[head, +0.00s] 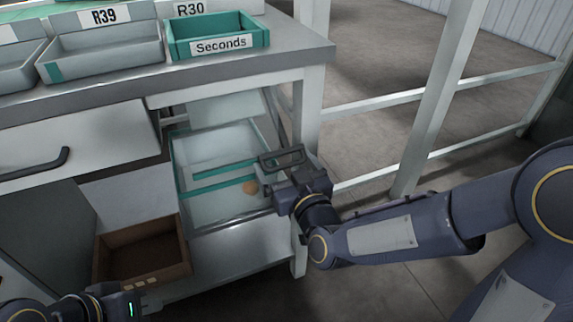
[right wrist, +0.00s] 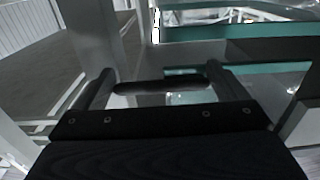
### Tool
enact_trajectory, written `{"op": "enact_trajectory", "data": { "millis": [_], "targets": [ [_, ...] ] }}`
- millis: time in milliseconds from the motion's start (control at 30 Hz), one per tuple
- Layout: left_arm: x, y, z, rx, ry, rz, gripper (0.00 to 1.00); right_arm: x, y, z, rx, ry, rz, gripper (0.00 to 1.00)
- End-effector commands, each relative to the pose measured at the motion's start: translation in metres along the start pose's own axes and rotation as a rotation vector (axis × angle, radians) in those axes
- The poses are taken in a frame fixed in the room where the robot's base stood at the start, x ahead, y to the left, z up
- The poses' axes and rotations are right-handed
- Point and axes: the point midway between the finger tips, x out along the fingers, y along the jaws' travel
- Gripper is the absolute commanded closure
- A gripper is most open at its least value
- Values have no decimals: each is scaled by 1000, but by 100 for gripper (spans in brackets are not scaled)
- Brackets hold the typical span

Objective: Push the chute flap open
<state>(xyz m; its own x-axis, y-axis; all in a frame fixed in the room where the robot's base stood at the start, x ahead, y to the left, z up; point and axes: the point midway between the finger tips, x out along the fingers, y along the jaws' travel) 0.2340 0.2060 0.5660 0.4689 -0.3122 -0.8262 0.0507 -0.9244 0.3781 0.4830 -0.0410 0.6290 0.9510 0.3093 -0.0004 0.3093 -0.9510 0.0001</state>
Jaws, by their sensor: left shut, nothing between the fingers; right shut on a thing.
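A pale tilted panel (head: 225,108) under the bench top looks like the chute flap. Below it is a clear, teal-edged bin or chute (head: 222,208) with a small orange round thing (head: 250,187) in it. My right gripper (head: 283,157) is over the right side of this bin, below and right of the panel. Its fingers are shut on a dark bar (right wrist: 160,87), which spans between them in the right wrist view. I cannot tell whether the bar touches anything else. My left gripper (head: 148,303) is low at the bottom left, shut and empty, away from the panel.
A brown open box (head: 145,275) stands left of the bin. Above, the bench top (head: 300,48) carries grey trays (head: 100,65) and a teal tray labelled Seconds (head: 217,43). A white bench leg (head: 306,115) stands close beside my right gripper. Open floor (head: 370,60) lies to the right, behind rails.

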Motion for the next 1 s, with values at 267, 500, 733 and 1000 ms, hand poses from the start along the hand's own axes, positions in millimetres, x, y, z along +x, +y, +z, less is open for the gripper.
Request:
{"op": "enact_trajectory", "data": {
  "millis": [267,500,733,1000],
  "targets": [
    [0,0,0,0,0,0,100,0,0,1,1,-4,0,5],
    [0,0,0,0,0,0,100,0,0,0,1,-1,0,0],
    [-6,3,-3,0,0,0,100,-23,0,-2,0,-2,-2,0],
    [-13,6,-6,0,0,0,100,-67,0,-1,1,-3,-1,0]
  ]
}}
